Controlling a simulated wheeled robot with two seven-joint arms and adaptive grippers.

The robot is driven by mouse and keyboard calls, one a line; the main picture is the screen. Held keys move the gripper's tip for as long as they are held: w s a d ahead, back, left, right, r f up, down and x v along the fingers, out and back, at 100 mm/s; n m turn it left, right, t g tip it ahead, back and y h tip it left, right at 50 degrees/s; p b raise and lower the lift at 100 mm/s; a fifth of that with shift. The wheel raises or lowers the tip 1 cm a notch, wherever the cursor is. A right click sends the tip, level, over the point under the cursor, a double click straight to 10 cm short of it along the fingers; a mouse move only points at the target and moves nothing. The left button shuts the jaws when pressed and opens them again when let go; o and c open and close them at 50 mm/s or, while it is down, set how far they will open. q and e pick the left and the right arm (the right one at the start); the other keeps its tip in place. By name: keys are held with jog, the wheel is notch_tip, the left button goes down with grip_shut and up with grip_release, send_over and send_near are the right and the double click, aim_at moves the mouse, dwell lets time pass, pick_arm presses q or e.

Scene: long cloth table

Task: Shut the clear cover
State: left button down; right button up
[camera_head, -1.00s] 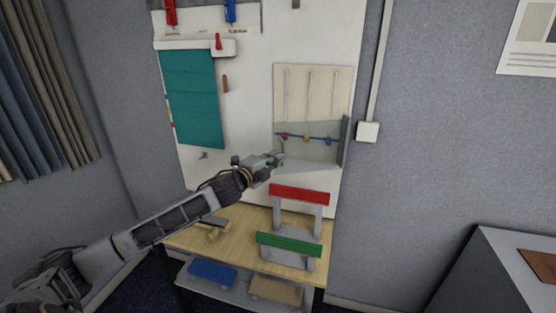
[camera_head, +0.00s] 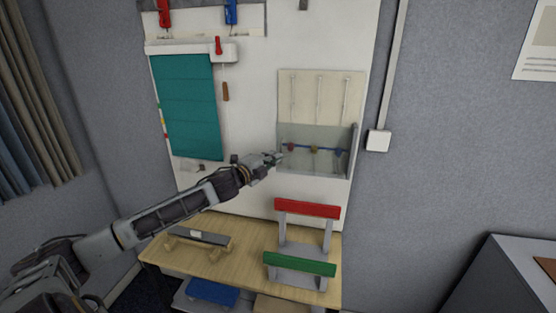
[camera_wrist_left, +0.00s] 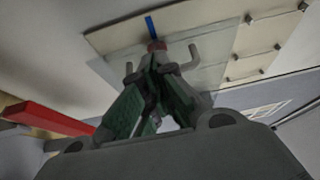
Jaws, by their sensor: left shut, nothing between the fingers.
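The clear cover (camera_head: 330,168) is a see-through panel on the lower half of a cream board on the wall panel. In the left wrist view the cover (camera_wrist_left: 215,80) is a pale see-through sheet beyond my fingers. My left gripper (camera_head: 279,157) is shut and empty at the cover's left edge. In the left wrist view its green-padded fingers (camera_wrist_left: 153,62) meet in front of the sheet. I cannot tell whether they touch it. My right gripper is not in view.
A teal blind (camera_head: 189,108) hangs left of the cream board (camera_head: 320,95). Below, a wooden table (camera_head: 225,262) bears a red-topped stand (camera_head: 307,208), a green-topped stand (camera_head: 299,264) and a grey-topped piece (camera_head: 200,236).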

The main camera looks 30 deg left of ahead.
pick_arm(q)
jog(key=shift+w+a+m+h, duration=0.3)
jog(key=shift+w+a+h, duration=0.2)
jog(key=shift+w+h, duration=0.1)
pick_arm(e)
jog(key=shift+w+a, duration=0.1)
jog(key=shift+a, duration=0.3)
pick_arm(q)
jog(key=shift+s, duration=0.1)
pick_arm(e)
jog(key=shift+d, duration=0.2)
